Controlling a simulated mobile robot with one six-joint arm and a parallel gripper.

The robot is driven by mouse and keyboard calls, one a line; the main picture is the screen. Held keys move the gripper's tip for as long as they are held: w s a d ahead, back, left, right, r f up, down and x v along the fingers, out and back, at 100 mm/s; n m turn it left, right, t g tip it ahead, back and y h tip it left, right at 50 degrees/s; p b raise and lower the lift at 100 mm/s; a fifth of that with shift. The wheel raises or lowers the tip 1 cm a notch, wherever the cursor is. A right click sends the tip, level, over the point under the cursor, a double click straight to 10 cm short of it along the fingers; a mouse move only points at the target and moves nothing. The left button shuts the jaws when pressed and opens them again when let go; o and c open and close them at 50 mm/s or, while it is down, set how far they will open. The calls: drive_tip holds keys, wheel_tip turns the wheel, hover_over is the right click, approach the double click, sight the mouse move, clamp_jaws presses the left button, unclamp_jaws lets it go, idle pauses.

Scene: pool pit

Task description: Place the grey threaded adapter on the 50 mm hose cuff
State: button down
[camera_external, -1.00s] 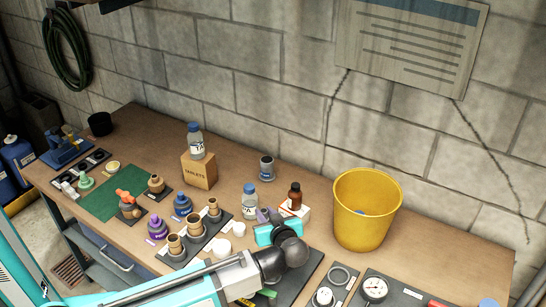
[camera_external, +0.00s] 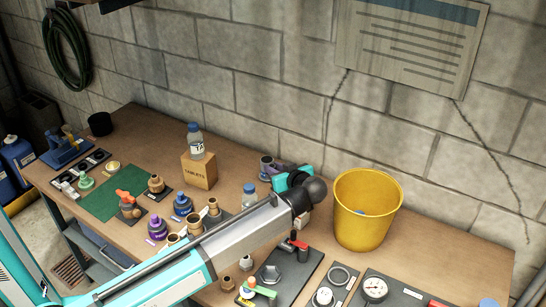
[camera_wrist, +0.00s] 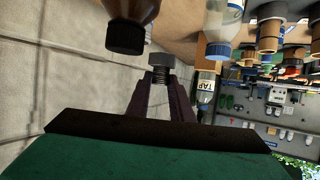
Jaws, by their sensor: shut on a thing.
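My gripper (camera_external: 282,169) is raised above the back of the bench, left of the yellow bucket. In the wrist view its two dark fingers (camera_wrist: 160,80) are shut on the grey threaded adapter (camera_wrist: 160,65), whose head and thread show at the tips. In the external view I cannot make out the adapter. I cannot read which is 50 mm.
The yellow bucket (camera_external: 366,210) stands right of my gripper. A brown bottle (camera_wrist: 130,22) is near the fingers. The tablets box (camera_external: 199,171) carries another bottle (camera_external: 195,141).

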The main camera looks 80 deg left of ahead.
drive_tip(key=w+a+r, duration=0.1)
drive_tip(key=a+r, duration=0.1)
drive_tip(key=a, duration=0.6)
drive_tip(key=w+a+r+n+g, duration=0.1)
drive_tip(key=a+r, duration=0.1)
drive_tip(key=a, duration=0.6)
drive_tip(key=shift+r+g+h, duration=0.3)
drive_tip(key=shift+a, duration=0.1)
drive_tip(key=p, duration=0.2)
hover_over(270, 162)
drive_tip(key=shift+f, duration=3.15)
drive_tip(key=shift+f+p, duration=0.6)
drive_tip(key=shift+f, duration=1.25)
drive_tip(key=shift+f, duration=0.15)
